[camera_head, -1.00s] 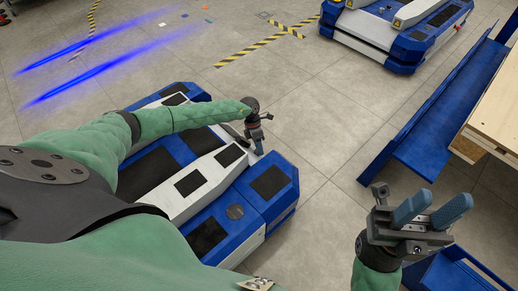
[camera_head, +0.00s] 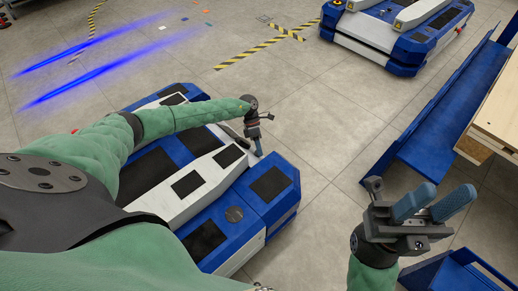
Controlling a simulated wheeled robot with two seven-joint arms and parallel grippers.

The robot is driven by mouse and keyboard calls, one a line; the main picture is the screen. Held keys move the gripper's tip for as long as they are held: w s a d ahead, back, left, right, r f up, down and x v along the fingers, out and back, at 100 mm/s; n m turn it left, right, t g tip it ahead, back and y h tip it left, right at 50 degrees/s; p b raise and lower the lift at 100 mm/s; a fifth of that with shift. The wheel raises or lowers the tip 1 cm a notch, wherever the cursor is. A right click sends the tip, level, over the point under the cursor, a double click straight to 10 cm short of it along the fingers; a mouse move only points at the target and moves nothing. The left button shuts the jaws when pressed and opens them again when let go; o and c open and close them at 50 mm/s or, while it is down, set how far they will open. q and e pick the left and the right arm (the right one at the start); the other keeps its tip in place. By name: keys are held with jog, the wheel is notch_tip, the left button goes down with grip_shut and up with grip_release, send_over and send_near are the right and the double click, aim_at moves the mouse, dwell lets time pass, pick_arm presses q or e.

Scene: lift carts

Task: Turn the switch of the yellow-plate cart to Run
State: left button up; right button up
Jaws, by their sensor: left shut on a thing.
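The blue-and-white lift cart (camera_head: 190,205) with dark pads stands on the floor below my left arm. No yellow plate can be made out on it from here. My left gripper (camera_head: 258,152) points down at the cart's right far edge. My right gripper (camera_head: 433,207) is over the floor at the lower right, away from the cart. Its two blue fingers are apart, with nothing between them.
A second blue-and-white cart (camera_head: 385,40) stands at the top right. A blue metal frame (camera_head: 432,150) and a wooden box (camera_head: 497,115) are along the right side. Yellow-black floor tape (camera_head: 250,52) crosses the far floor. Open floor lies between the carts.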

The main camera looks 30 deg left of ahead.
pick_arm(q)
jog(key=shift+w+a, duration=0.1)
jog(key=o, duration=1)
jog(key=shift+c, duration=0.2)
jog(key=p+v, duration=0.1)
jog(key=v, duration=0.6)
jog(key=shift+r, duration=0.35)
jog(key=shift+w+a, duration=0.1)
